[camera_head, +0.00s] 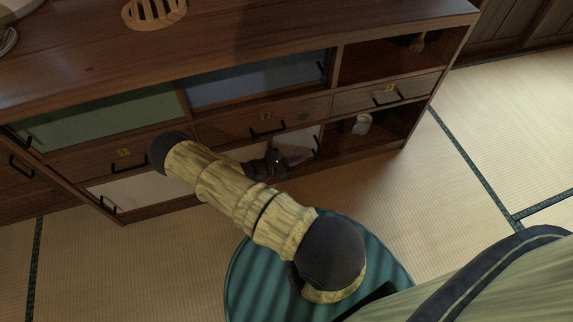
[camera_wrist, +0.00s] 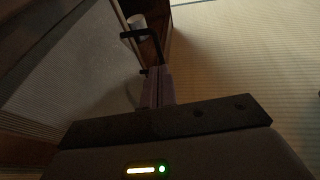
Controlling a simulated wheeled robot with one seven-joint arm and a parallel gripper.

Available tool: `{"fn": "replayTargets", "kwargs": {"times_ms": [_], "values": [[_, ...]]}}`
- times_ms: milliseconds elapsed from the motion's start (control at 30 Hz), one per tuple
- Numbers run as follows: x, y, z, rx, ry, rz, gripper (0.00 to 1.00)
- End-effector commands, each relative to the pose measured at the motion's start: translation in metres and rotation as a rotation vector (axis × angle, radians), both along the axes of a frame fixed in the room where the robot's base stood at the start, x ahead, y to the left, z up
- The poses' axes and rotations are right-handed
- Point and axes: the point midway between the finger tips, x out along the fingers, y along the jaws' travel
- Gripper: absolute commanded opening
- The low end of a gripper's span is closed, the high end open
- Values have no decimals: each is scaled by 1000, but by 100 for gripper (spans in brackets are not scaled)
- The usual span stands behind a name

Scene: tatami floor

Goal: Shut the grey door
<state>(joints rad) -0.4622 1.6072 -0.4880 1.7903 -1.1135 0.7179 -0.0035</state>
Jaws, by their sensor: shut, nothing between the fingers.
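The pale grey door (camera_head: 302,144) is in the lower middle of the wooden cabinet, mostly hidden behind my arm and gripper in the head view. In the wrist view the grey door (camera_wrist: 85,60) fills the left side, with its black bar handle (camera_wrist: 141,34) near its far edge. My gripper (camera_head: 292,160) is low in front of this door. In the wrist view my gripper (camera_wrist: 156,85) has its fingers together, empty, pointing along the door's face towards the handle side. I cannot tell if the fingers touch the door, or how far it stands open.
A green panel (camera_head: 105,122), a blue-grey panel (camera_head: 255,82) and a whitish lower-left panel (camera_head: 140,188) are on the cabinet (camera_head: 250,35). A white cup-like object (camera_head: 362,124) stands in the open lower-right compartment. Tatami floor (camera_head: 480,140) is clear at the right.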

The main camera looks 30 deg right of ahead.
Motion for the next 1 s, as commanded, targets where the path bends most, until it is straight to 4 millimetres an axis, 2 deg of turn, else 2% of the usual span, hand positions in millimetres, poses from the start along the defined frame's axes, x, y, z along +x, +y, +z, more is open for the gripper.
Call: {"fn": "replayTargets", "kwargs": {"times_ms": [100,333,1000], "values": [[-2,-21,-10,-1,0,-3,0],[-2,-51,-7,-1,-1,-3,0],[2,-58,-4,-1,-2,9,0]]}}
